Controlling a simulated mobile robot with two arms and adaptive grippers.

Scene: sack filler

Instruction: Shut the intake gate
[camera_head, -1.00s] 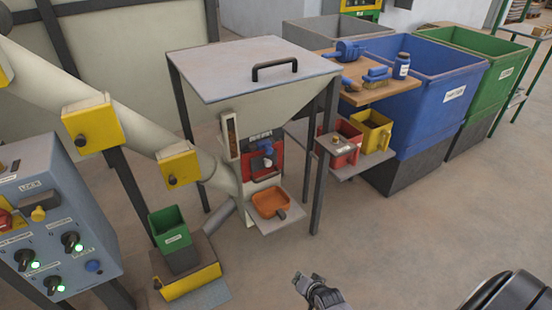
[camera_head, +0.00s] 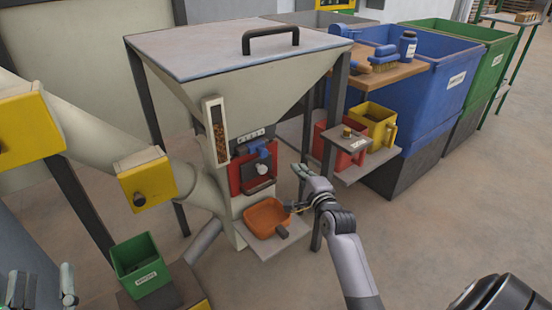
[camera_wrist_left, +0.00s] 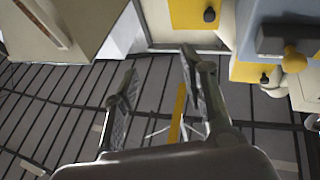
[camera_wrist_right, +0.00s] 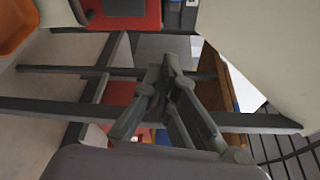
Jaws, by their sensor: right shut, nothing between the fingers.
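The sack filler's hopper (camera_head: 240,75) has a sloped pale body, with a red plate (camera_head: 237,180) carrying a blue handle on its front. An inclined pipe (camera_head: 85,135) joins it from the left, with a yellow box (camera_head: 146,177) bearing a dark knob and a second yellow box (camera_head: 28,128) higher up. I cannot tell which part is the intake gate or its position. My left gripper (camera_head: 42,288) is open and empty at the lower left; yellow boxes show ahead in the left wrist view (camera_wrist_left: 193,12). My right gripper (camera_head: 302,172) is shut and empty, right of the red plate.
An orange tray (camera_head: 266,217) sits below the red plate, and a green bin (camera_head: 140,262) stands at lower left. Hopper legs (camera_head: 160,140) frame the filler. A side shelf (camera_head: 350,172) with red and yellow containers and a blue crate (camera_head: 450,85) stand right.

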